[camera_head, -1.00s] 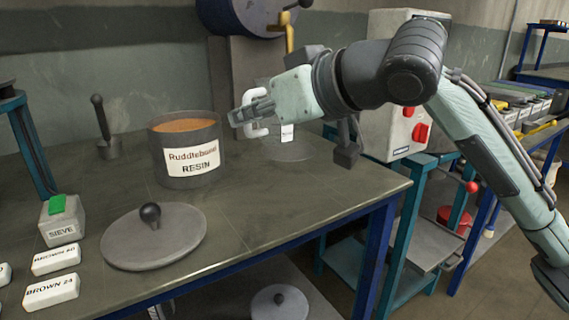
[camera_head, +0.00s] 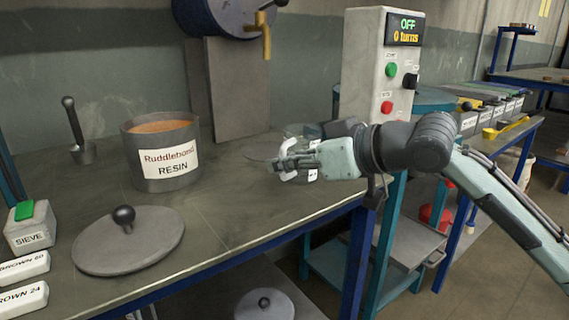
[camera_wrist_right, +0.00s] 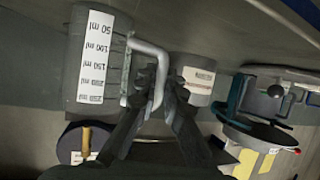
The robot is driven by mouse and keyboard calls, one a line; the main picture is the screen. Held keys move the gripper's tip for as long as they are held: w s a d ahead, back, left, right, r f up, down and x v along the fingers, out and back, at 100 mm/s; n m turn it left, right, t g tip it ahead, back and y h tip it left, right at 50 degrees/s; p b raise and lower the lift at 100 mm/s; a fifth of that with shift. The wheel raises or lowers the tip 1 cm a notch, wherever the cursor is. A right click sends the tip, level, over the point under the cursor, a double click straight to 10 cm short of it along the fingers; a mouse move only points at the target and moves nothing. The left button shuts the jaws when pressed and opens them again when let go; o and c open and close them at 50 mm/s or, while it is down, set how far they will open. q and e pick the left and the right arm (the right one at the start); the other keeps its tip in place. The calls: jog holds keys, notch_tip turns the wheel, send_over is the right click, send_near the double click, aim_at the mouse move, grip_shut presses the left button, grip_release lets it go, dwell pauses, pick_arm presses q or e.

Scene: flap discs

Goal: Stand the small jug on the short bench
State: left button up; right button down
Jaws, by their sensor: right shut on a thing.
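The small jug (camera_head: 312,174) is see-through grey with a white label and a white handle. My right gripper (camera_head: 284,165) is shut on its handle, over the right part of the big worktable. In the right wrist view the jug (camera_wrist_right: 95,60) shows its ml scale, and my right gripper's fingers (camera_wrist_right: 158,88) close around the handle. The jug looks near upright in the head view; its base is partly hidden, and I cannot tell its height above the table. I cannot tell for sure which bench is the short bench. My left gripper is out of view.
The resin tin (camera_head: 165,185) and a grey knobbed lid (camera_head: 110,247) stand left on the worktable (camera_head: 215,225). A faint clear disc (camera_head: 260,149) lies behind the jug. The control box (camera_head: 365,60) stands to its right, with a teal trolley (camera_head: 400,262) below.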

jog(key=c, duration=2.1)
grip_release()
jog(key=shift+f, duration=0.1)
jog(key=o, duration=0.5)
jog(key=shift+c, duration=0.2)
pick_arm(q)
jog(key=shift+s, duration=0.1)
pick_arm(e)
jog(key=shift+r, duration=0.2)
jog(key=shift+s+d+r, duration=0.1)
jog(key=shift+s+d, duration=0.1)
jog(key=shift+d, duration=0.1)
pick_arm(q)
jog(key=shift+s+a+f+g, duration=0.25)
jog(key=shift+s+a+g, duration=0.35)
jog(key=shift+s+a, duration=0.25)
pick_arm(e)
jog(key=v, duration=1.1)
